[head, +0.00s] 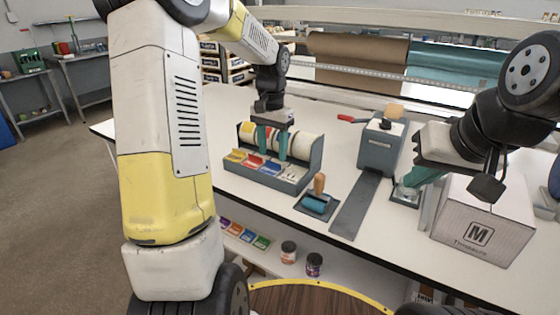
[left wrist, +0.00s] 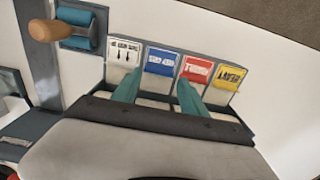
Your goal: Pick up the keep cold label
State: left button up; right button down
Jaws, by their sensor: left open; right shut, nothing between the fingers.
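The keep cold label appears to be the blue label (head: 271,167) on the front of the grey label dispenser; its print is too small to read surely. In the left wrist view the blue label (left wrist: 161,62) lies between a white arrow label (left wrist: 123,52) and a red label (left wrist: 196,69), with a yellow label (left wrist: 228,76) at the end. My left gripper (head: 272,153) is open and empty, pointing down over the dispenser (head: 294,184). In the left wrist view its fingertips (left wrist: 160,80) straddle the blue label's lower edge; contact is unclear. My right gripper (head: 404,190) is shut and empty at right.
A blue roller with a wooden handle (head: 319,184) sits right of the dispenser. Beyond it are a long grey strip (head: 356,207), a grey box device (head: 381,148) and a white carton (head: 485,225). A red-handled tool (head: 352,119) lies behind. The tabletop left of the dispenser is clear.

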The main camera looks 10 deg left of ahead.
aim_at(274, 167)
pick_arm(q)
notch_tip(274, 167, down, 3)
jog(key=shift+w+d+f, duration=0.1)
jog(key=shift+f, duration=0.05)
jog(key=shift+c, duration=0.4)
jog(key=c, duration=1)
